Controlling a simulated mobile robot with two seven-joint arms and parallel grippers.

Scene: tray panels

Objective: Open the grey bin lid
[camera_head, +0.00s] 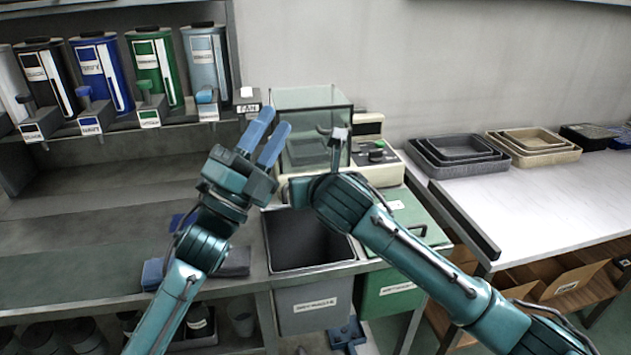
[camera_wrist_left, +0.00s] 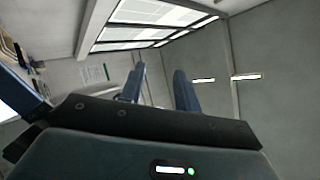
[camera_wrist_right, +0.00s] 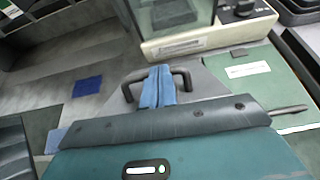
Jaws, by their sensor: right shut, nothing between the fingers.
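The grey bin (camera_head: 313,305) hangs under the counter with a white label on its front. Its top is uncovered and its dark inside shows in the head view. The grey lid (camera_wrist_right: 205,82) shows in the right wrist view with a dark U-shaped handle (camera_wrist_right: 182,80). My right gripper (camera_wrist_right: 157,85) is shut, its blue fingers at the middle of this handle with nothing between them; I cannot tell if they touch it. In the head view my right wrist hides its fingers and most of the lid. My left gripper (camera_head: 268,138) is open and empty, raised left of the glass box.
A green bin (camera_head: 392,293) with a green lid stands right of the grey one. A glass box (camera_head: 305,97) and a scale-like device (camera_head: 375,155) stand behind. Coloured canisters (camera_head: 100,72) line the left shelf.

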